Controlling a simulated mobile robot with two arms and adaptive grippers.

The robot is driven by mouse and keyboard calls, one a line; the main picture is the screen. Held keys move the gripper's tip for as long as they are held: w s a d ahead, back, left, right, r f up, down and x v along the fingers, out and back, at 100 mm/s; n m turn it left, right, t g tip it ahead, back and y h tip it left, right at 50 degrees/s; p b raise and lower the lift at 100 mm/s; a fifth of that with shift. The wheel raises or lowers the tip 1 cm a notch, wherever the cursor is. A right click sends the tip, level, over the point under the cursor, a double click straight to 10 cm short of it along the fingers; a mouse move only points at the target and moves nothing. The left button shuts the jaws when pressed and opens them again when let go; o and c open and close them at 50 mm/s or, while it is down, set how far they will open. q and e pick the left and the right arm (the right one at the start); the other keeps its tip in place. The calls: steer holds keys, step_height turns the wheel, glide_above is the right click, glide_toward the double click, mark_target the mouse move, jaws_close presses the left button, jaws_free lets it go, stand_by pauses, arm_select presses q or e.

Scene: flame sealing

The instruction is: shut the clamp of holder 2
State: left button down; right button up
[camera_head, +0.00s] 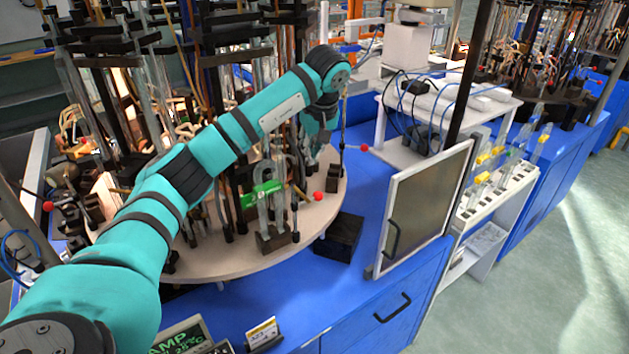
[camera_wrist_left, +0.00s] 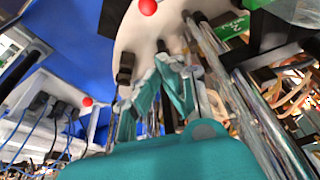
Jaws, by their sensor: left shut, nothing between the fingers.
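My left gripper (camera_head: 312,152) points down at the right side of the round turntable (camera_head: 325,208). Its fingers are shut and empty; they show in the left wrist view (camera_wrist_left: 163,70). A red knob (camera_head: 364,147) on a thin lever stands just right of the gripper, apart from it; a dark post is beside it. In the left wrist view, red knobs show at the top (camera_wrist_left: 148,7) and left (camera_wrist_left: 87,101). I cannot read which holder is number 2.
Tall glass tubes and dark posts crowd the turntable left of the gripper. A framed panel (camera_head: 428,205) stands right on the blue bench (camera_head: 370,240). A black box (camera_head: 340,237) sits by the turntable. A white table (camera_head: 450,105) stands behind.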

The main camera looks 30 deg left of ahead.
arm_select(q)
step_height(320, 180, down, 8)
steer(key=p, duration=0.5)
steer(key=shift+d+f, duration=0.25)
steer(key=shift+d, duration=0.05)
arm_select(e)
steer(key=r, duration=0.2)
steer(key=w+r, duration=0.1)
steer(key=r, duration=0.2)
steer(key=shift+w+a+r, duration=0.2)
steer(key=shift+a+r, duration=0.15)
arm_select(q)
steer(key=shift+s, duration=0.1)
steer(key=shift+d, duration=0.15)
arm_select(e)
steer(key=shift+d+f, duration=0.15)
steer(key=shift+f, duration=0.05)
